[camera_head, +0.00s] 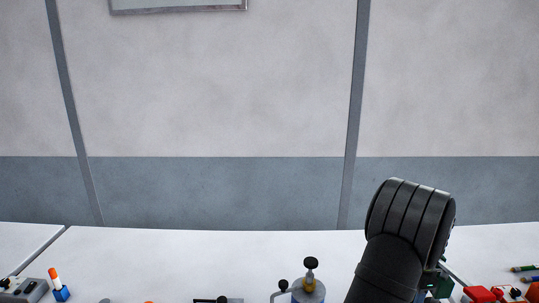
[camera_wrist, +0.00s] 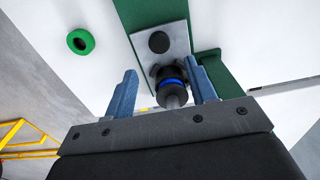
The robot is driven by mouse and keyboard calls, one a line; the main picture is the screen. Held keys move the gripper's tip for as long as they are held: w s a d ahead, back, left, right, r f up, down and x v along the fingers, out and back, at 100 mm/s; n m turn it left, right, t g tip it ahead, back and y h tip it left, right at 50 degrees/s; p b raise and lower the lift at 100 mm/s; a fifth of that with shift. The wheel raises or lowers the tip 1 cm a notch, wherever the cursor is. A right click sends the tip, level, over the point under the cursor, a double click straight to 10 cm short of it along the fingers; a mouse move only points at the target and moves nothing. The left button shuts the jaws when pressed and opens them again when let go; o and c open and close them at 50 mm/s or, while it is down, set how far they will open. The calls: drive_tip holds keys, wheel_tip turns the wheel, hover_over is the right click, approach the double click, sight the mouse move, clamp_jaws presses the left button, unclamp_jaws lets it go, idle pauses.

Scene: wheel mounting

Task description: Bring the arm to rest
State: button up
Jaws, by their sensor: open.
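In the wrist view my gripper (camera_wrist: 162,66) is open, with its two blue fingers spread wide apart. A black fitting with a blue band (camera_wrist: 170,84) and a metal shaft shows in the gap between the fingers. I cannot tell whether the fingers touch it. The fitting is by a grey plate (camera_wrist: 178,36) with a black round knob (camera_wrist: 158,42), set against a green base (camera_wrist: 138,12). A green ring (camera_wrist: 80,41) lies apart on the white surface to the left. My gripper does not show clearly in the head view.
The white table (camera_head: 200,255) runs along the bottom of the head view. A silver container with a black knob (camera_head: 310,290), an orange-tipped blue item (camera_head: 60,288) and red parts (camera_head: 484,294) stand near its lower edge. Yellow rails (camera_wrist: 25,140) show in the wrist view.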

wheel_tip(320, 180, down, 7)
drive_tip(key=shift+a+f, duration=0.1)
drive_tip(key=a, duration=1.4)
drive_tip(key=shift+a, duration=0.25)
wheel_tip(320, 180, up, 17)
drive_tip(key=shift+d+f, duration=0.25)
drive_tip(key=shift+d, duration=0.7)
drive_tip(key=shift+d+f, duration=0.25)
drive_tip(key=shift+d, duration=0.75)
drive_tip(key=shift+d+f, duration=0.25)
drive_tip(key=shift+d, duration=0.7)
